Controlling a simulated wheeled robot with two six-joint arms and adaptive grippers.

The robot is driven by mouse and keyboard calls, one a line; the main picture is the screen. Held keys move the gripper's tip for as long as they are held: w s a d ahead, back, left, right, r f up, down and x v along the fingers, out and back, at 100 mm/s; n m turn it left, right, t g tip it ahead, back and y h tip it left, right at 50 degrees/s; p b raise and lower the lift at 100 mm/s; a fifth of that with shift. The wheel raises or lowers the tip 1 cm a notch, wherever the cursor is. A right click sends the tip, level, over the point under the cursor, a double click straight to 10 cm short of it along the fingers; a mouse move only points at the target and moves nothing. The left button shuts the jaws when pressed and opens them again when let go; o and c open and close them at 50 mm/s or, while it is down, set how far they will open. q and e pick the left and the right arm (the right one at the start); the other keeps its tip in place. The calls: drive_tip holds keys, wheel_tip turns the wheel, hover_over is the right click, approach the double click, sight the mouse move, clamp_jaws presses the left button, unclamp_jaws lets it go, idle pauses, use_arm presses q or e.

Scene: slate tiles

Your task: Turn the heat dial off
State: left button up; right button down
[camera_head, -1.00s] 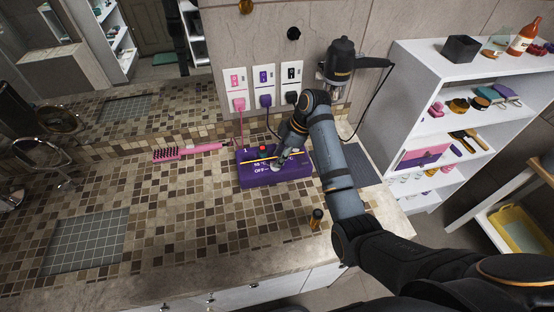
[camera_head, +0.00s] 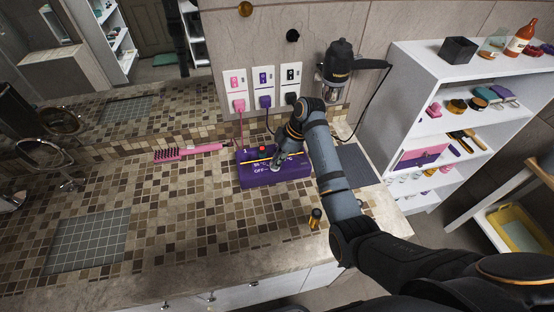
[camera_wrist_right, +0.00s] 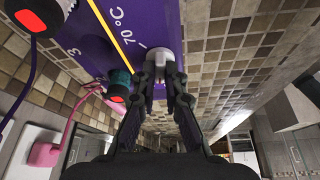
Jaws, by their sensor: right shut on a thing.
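The heat control is a purple box (camera_head: 258,181) on the tiled counter, with white "OFF" and temperature marks on its top. It also fills the upper middle of the right wrist view (camera_wrist_right: 105,25), where "70 °C" and a yellow line show. My right gripper (camera_head: 276,168) reaches down onto the box, just right of the "OFF" mark. In the right wrist view the gripper (camera_wrist_right: 163,75) is shut on the pale dial (camera_wrist_right: 163,57), its fingers on either side. The dial's exact pointing direction is hidden by the fingers. My left gripper is not in view.
Pink, purple and black plugs sit in wall outlets (camera_head: 264,88) behind the box, their cords hanging close by. A pink brush (camera_head: 188,152) lies to the left, and a small bottle (camera_head: 316,214) stands near the front edge. The counter's left and front are mostly clear.

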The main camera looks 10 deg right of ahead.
drive_tip(key=shift+r+n+g, duration=0.15)
drive_tip(key=shift+n+g, duration=0.15)
drive_tip(key=shift+n, duration=0.2)
drive_tip(key=shift+w+n, duration=0.1)
drive_tip(key=shift+n, duration=0.7)
drive_tip(key=c, duration=1.4)
unclamp_jaws()
